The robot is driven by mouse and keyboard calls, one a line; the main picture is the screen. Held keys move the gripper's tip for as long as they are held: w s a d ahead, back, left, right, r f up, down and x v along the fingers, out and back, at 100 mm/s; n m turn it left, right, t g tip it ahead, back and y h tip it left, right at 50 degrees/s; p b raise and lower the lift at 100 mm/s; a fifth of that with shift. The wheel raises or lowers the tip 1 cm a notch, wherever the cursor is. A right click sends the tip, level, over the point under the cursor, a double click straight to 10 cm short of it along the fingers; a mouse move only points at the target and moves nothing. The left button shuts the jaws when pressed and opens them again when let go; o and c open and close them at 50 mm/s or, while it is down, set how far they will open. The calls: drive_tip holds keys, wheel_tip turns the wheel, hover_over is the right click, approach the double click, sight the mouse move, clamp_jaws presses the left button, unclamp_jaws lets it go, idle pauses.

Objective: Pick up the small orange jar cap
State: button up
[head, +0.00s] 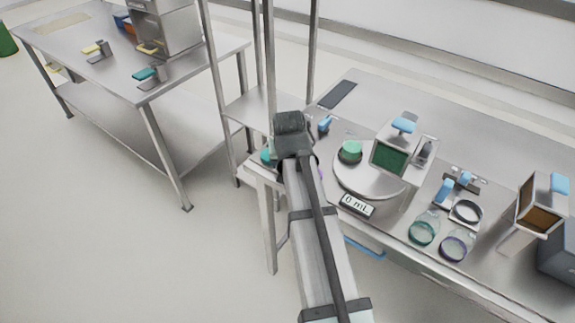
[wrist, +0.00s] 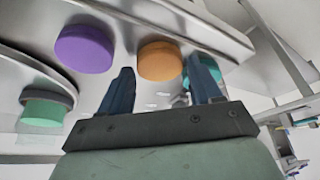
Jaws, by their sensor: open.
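The small orange jar cap (wrist: 160,61) rests on the steel table in the wrist view, between and just beyond the two dark blue fingers. My gripper (wrist: 163,82) is open and empty, with one finger on each side of the cap in the picture. Whether the fingers reach around the cap or stop short of it, I cannot tell. In the head view my gripper and arm hide the orange cap. A purple cap (wrist: 84,48) sits to the left of the left finger. A teal cap (wrist: 205,72) is partly hidden behind the right finger.
A round platform (head: 372,184) with a green-capped jar (head: 351,151) stands right of my arm. A screened device (head: 392,155) is beside it. Glass jars (head: 423,229) stand further right. The table's edge (wrist: 235,38) runs close past the caps, and frame posts (head: 268,60) rise nearby.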

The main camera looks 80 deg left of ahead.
drive_tip(key=shift+a+f, duration=0.2)
drive_tip(key=shift+f, duration=0.25)
drive_tip(key=c, duration=0.7)
drive_tip(key=shift+o, duration=0.2)
wheel_tip(320, 180, up, 9)
drive_tip(key=w+r, duration=0.1)
drive_tip(key=w, duration=0.5)
drive_tip(key=w+r, duration=0.1)
drive_tip(key=w, duration=0.5)
drive_tip(key=w+r, duration=0.1)
drive_tip(key=w, duration=0.5)
drive_tip(key=shift+w+a+r, duration=0.15)
drive_tip(key=shift+w+r, duration=0.05)
drive_tip(key=shift+r, duration=0.2)
drive_tip(key=shift+w, duration=0.3)
drive_tip(key=shift+f, duration=1.4)
